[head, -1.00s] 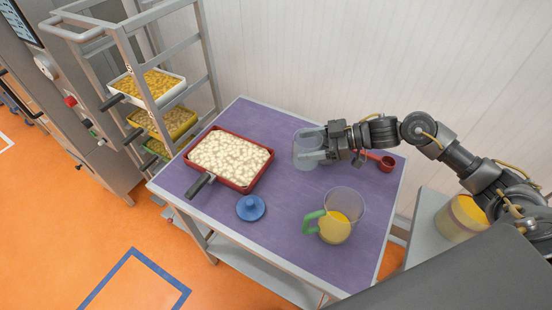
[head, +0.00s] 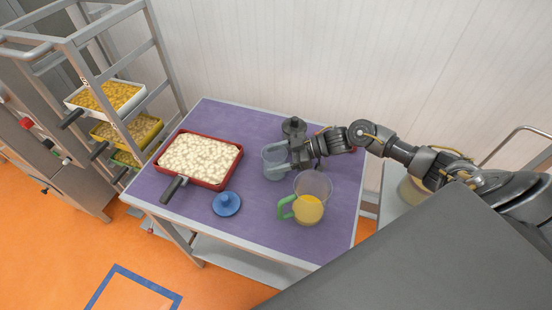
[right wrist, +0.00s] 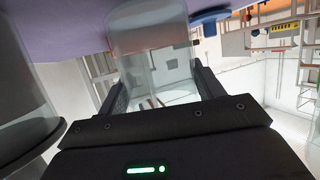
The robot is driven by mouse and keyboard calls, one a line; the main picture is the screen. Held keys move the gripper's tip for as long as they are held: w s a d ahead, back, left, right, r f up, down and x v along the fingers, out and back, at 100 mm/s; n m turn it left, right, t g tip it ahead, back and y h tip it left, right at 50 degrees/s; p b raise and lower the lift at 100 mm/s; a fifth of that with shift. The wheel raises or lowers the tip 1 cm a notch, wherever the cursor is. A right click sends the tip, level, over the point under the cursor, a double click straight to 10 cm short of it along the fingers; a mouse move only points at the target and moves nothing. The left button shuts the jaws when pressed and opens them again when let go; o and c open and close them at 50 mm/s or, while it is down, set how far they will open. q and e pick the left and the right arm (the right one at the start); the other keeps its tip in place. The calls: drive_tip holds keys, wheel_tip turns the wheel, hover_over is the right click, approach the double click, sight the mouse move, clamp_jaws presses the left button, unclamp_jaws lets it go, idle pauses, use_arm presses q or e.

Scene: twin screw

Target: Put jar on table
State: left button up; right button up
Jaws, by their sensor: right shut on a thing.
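A clear glass jar (head: 272,168) is over the purple table (head: 185,225), right of the red tray. My right gripper (head: 280,158) comes from the right and is shut on the jar's sides. In the right wrist view, the jar (right wrist: 150,50) sits between the two fingers, with the purple tabletop at the top. I cannot tell whether its bottom touches the table. A blue lid (head: 227,203) lies nearer on the table. A second jar with a dark lid (head: 293,126) stands behind my right gripper. My left gripper is not in view.
A red tray (head: 238,170) of pale pieces is at the left of the table. A clear pitcher with a green handle (head: 286,208) and yellow liquid stands close in front of my right gripper. A rack with food trays (head: 105,98) is beyond the left edge. Nearer table areas are clear.

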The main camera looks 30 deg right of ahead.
drive_tip(key=shift+w+f, duration=0.15)
drive_tip(key=shift+f, duration=0.55)
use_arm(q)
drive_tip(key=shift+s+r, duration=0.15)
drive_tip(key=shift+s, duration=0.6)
use_arm(e)
drive_tip(key=shift+f, duration=0.15)
drive_tip(key=o, duration=1.1)
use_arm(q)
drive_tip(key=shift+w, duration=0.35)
